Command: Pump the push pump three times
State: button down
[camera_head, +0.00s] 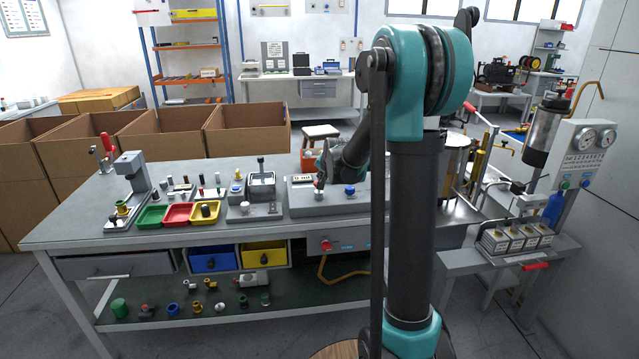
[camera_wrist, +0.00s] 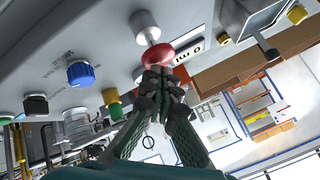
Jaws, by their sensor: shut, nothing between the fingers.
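A red knob (camera_wrist: 172,56) on a silver stem and collar (camera_wrist: 145,27) stands up from a grey panel box; it looks like the push pump. In the head view the grey panel box (camera_head: 299,198) is at the middle of the bench, and the knob is a small spot under my gripper (camera_head: 321,176). In the wrist view my gripper (camera_wrist: 165,86) is shut and empty, with its dark fingertips right at the top of the red knob. I cannot tell whether they touch it. The fingertips hide part of the knob.
A blue knob (camera_wrist: 80,73) and a yellow-green knob (camera_wrist: 112,102) stand on the same panel. Left on the bench are a lever fixture (camera_head: 262,181) and small green (camera_head: 152,216) and red trays. A brass pump (camera_head: 480,152) stands at right. Cardboard boxes (camera_head: 246,130) stand behind.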

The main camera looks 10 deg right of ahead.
jog(key=shift+r, duration=3)
